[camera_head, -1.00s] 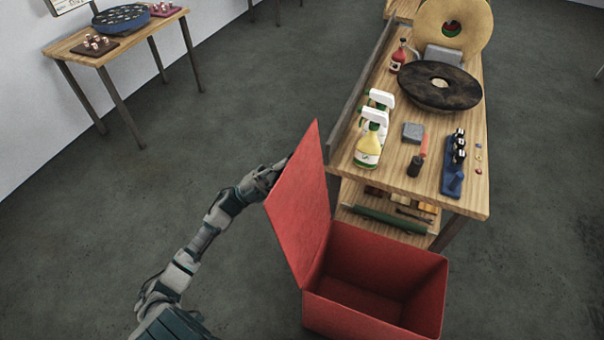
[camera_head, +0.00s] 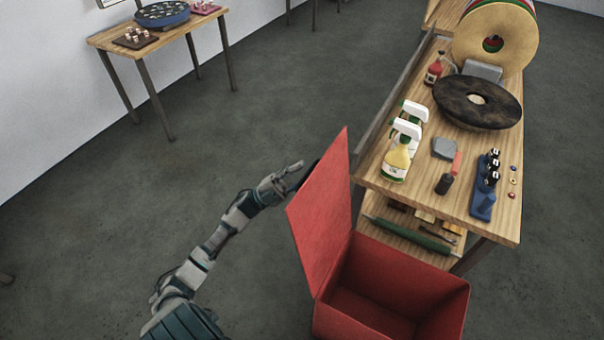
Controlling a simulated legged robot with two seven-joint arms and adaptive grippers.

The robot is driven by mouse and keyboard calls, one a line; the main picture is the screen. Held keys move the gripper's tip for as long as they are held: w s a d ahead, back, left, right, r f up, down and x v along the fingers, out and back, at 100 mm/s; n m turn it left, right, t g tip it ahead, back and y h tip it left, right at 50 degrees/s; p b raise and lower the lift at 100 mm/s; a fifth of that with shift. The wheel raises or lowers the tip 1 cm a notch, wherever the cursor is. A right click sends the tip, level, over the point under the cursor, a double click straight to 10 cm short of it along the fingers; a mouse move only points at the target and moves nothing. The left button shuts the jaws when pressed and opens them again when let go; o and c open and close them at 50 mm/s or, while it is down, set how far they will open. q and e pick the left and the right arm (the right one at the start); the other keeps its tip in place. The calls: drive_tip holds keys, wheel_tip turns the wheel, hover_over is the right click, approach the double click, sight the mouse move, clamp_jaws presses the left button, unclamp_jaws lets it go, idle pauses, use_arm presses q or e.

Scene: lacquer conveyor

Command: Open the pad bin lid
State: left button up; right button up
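The red pad bin (camera_head: 392,311) stands at the bottom right, and its inside shows empty. Its red lid (camera_head: 325,215) stands up steeply on the bin's left side, so the bin is open. My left gripper (camera_head: 293,179) is just left of the lid's upper part, on its outer side. Its fingers look spread, with a small gap to the lid, and hold nothing that I can see. A small dark part (camera_head: 309,172) shows at the lid's outer edge, partly hidden; I cannot tell what it is. My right gripper is not in view.
A wooden workbench (camera_head: 412,184) with spray bottles (camera_head: 398,160), a dark round pad (camera_head: 450,97) and small items stands behind the bin. A small table (camera_head: 118,33) is at the upper left. The floor left of my arm is clear.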

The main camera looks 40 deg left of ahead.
use_arm(q)
drive_tip(key=shift+d+r, duration=0.35)
drive_tip(key=shift+d, duration=0.25)
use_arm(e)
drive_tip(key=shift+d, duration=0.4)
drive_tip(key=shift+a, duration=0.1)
use_arm(q)
drive_tip(key=v, duration=1.2)
drive_tip(key=shift+f, duration=0.15)
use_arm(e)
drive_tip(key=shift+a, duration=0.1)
use_arm(q)
drive_tip(key=shift+w, duration=0.15)
